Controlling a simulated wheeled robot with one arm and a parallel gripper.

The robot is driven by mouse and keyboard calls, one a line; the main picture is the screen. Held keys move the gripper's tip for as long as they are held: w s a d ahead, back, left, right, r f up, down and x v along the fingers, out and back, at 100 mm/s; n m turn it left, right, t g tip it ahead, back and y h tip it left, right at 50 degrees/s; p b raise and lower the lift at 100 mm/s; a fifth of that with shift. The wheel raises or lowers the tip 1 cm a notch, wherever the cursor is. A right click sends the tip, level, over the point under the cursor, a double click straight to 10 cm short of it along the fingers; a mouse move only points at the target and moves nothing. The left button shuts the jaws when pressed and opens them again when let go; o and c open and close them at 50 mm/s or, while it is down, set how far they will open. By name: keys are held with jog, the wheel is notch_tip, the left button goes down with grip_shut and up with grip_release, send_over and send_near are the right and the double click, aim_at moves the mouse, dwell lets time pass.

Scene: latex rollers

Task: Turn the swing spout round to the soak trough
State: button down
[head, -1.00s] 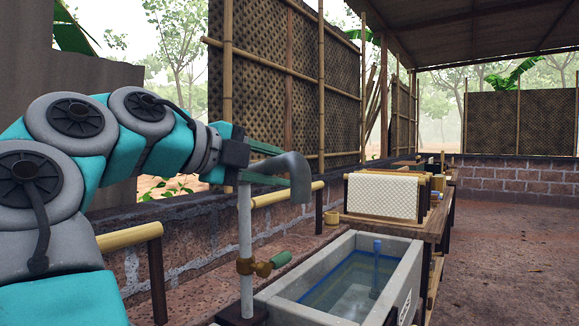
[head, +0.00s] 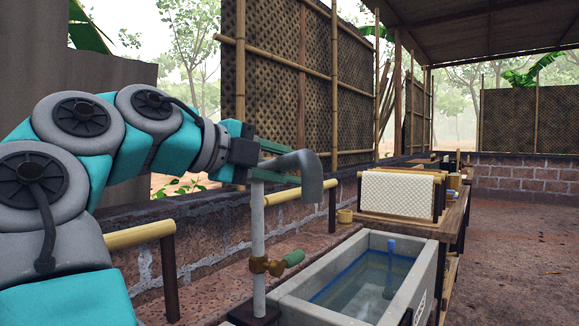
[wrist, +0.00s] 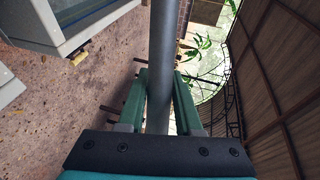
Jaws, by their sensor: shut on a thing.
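My gripper (head: 283,163) is shut on the spout. In the wrist view the green fingers of my gripper (wrist: 159,98) lie on both sides of the grey spout pipe (wrist: 162,50). The grey trough (head: 425,275) holds water and stands to the right of the standpipe. The spout end shows left of the trough's far end; I cannot tell whether it hangs over it.
A yellow rail (head: 140,236) on dark posts runs along the low brick wall. A rack with a white textured sheet (head: 397,193) stands on a wooden table behind the trough. The wrist view shows two grey container edges (wrist: 85,30) at upper left. Open floor (head: 520,250) lies at right.

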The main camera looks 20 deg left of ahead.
jog(key=shift+r, duration=0.4)
dwell(0.3)
jog(key=c, duration=1)
grip_release()
jog(key=o, duration=0.3)
jog(key=shift+f, duration=0.15)
jog(key=shift+o, duration=0.4)
jog(key=shift+f, duration=0.1)
jog(key=shift+s, duration=0.1)
